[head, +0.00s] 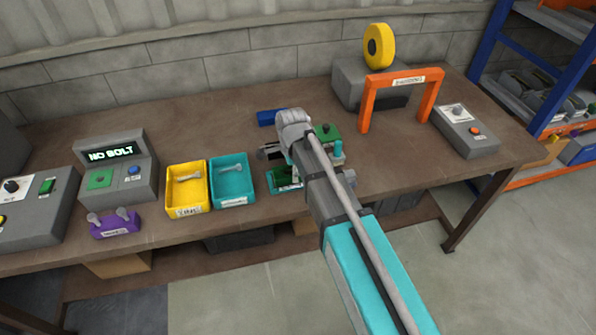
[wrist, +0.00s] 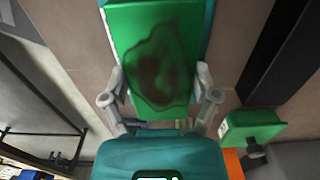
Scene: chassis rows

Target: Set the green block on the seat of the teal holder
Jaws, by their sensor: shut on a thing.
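The green block (wrist: 155,45) lies between the two fingers of my gripper (wrist: 162,97) in the wrist view. It has a dark irregular patch on its face. My gripper is shut on it. A strip of the teal holder (wrist: 209,22) shows along the block's edge, beyond it. In the head view the teal holder (head: 272,187) is partly behind my arm, with green and dark surface showing in it. The fingers are mostly hidden there. I cannot tell whether the block touches the seat.
Another green piece (head: 327,132) stands right of my wrist near a teal post (head: 339,149). Yellow (head: 186,210) and teal (head: 233,203) bins sit to the left. A blue block (head: 268,118) lies behind. An orange arch (head: 366,108) and a grey control box (head: 465,138) stand to the right.

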